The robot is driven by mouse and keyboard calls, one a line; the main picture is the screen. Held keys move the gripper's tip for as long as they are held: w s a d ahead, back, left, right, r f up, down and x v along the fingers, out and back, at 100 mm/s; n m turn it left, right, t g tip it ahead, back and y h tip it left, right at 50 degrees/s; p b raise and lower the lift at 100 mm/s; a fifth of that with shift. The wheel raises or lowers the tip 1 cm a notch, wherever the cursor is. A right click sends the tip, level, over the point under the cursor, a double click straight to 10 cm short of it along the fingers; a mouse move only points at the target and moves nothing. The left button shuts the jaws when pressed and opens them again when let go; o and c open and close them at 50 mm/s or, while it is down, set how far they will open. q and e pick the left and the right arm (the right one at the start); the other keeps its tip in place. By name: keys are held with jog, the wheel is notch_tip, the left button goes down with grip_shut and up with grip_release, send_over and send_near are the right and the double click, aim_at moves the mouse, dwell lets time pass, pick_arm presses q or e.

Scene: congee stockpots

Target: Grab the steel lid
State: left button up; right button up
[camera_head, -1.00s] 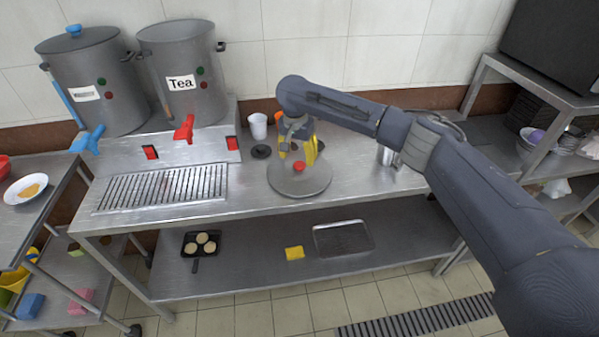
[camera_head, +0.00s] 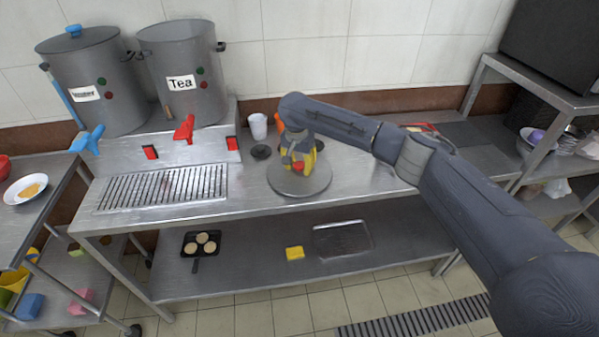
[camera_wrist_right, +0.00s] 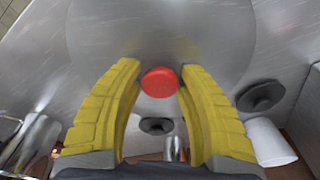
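The steel lid (camera_head: 286,188) is a round, flat grey disc with a red knob (camera_head: 298,165). It lies on the steel counter and also fills the upper middle of the right wrist view (camera_wrist_right: 160,30). My right gripper (camera_head: 300,160) is directly over the lid. Its yellow fingers (camera_wrist_right: 160,72) are apart, one on each side of the red knob, very close to it; I cannot tell whether they touch it. My left gripper is not in view.
The two stockpots, one labelled Tea (camera_head: 184,75), stand at the back left above a drip grate (camera_head: 160,188). A white cup (camera_head: 257,127) and a small dark lid (camera_head: 261,152) are behind the steel lid. The counter (camera_head: 245,195) is clear just left of it.

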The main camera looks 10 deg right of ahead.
grip_shut()
jog(key=shift+r, duration=0.1)
